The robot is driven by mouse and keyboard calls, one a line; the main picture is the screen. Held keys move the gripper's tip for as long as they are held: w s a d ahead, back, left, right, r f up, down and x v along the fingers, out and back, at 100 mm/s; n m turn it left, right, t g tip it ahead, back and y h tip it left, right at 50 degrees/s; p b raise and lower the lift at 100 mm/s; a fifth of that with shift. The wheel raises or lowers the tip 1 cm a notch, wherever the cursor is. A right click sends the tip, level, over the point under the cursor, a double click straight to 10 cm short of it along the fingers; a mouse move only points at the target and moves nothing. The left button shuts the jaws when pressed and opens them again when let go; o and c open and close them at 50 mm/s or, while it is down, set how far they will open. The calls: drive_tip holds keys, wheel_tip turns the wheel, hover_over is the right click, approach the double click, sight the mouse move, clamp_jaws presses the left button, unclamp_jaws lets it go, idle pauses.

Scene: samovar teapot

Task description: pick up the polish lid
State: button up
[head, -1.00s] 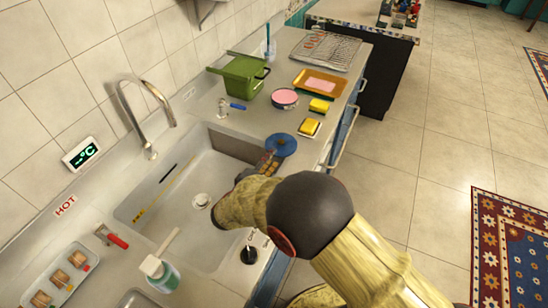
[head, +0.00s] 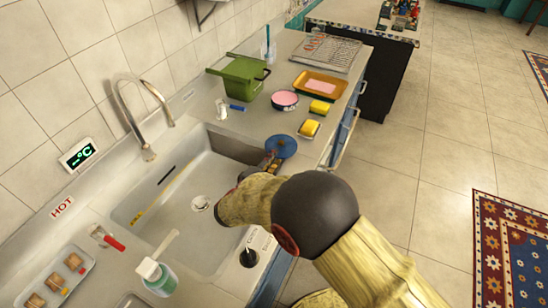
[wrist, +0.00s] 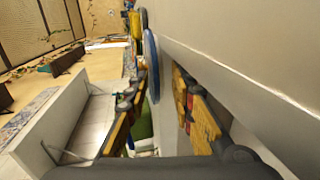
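The polish lid appears to be the blue round disc (head: 281,146) lying on the counter strip by the right rim of the sink. My gripper (head: 271,162) is just on its near side, partly hidden behind my own arm. In the wrist view the lid (wrist: 151,62) shows nearly edge-on, ahead of and between the two yellow fingers. My gripper (wrist: 160,85) is open in that view, with a gap between the fingers. I cannot tell whether a finger touches the lid. An open round tin with pink contents (head: 285,99) stands farther back.
Yellow sponges (head: 314,117), an orange tray (head: 320,83) and a green bin (head: 240,76) stand beyond the lid. The sink basin (head: 185,180) lies left of my gripper, with a curved tap (head: 140,110). The counter's front edge is close on the right.

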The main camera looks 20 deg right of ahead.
clamp_jaws()
idle(0.8)
drive_tip(key=shift+r+p, duration=0.65)
drive_tip(key=shift+r, duration=0.65)
drive_tip(key=shift+f, duration=0.1)
drive_tip(key=r+p+v, duration=0.2)
drive_tip(key=p+v, duration=0.1)
drive_tip(key=v, duration=1.1)
drive_tip(key=shift+r, duration=0.25)
drive_tip(key=shift+s+a, duration=0.1)
drive_tip(key=shift+a, duration=0.05)
